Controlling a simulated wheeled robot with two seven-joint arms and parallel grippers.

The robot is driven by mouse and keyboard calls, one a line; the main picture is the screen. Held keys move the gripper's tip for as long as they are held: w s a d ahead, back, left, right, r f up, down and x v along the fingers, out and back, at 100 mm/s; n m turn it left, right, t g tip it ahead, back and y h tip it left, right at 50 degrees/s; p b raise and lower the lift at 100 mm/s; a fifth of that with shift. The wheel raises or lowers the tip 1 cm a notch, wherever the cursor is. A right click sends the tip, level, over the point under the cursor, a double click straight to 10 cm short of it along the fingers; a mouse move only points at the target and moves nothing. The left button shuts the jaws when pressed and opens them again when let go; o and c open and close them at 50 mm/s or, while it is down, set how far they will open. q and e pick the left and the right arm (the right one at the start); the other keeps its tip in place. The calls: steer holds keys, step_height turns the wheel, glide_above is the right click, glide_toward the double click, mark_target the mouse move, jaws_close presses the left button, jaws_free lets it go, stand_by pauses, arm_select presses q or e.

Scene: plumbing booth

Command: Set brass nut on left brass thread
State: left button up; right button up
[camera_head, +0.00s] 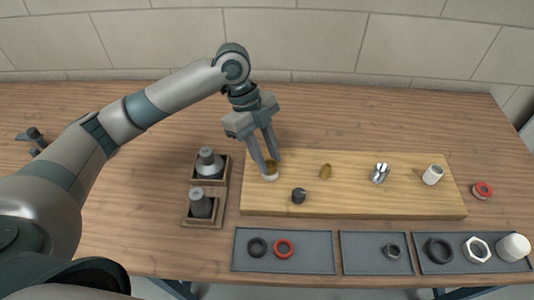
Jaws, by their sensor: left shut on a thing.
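My left gripper (267,168) reaches down over the left end of the wooden board (350,208). It is shut on a small brass-coloured piece (270,168), which appears to be the brass nut. A pale round base shows just under the fingertips on the board. The fingers and nut hide most of what is there, so I cannot tell whether the nut touches the left brass thread. Another brass thread (325,171) stands bare on the board, to the right of the gripper. My right gripper is not in view.
A black fitting (298,196) stands close to the gripper. A chrome fitting (380,173) and white pipe (432,175) stand farther right. Grey trays (310,262) with rings and nuts line the front. Wooden holders (217,219) with grey fittings stand left of the board.

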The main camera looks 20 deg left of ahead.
mark_target(267, 162)
arm_select(q)
steer(key=shift+m, duration=0.4)
steer(key=shift+m+g+p, duration=0.4)
steer(key=shift+m, duration=0.5)
steer(key=shift+f+m+g+y, duration=0.1)
steer(key=shift+m+g+y, duration=0.2)
steer(key=shift+m, duration=0.4)
steer(key=o, duration=2)
steer(key=shift+c, duration=0.2)
steer(key=shift+r+p, duration=2.55)
steer(key=shift+p, duration=0.1)
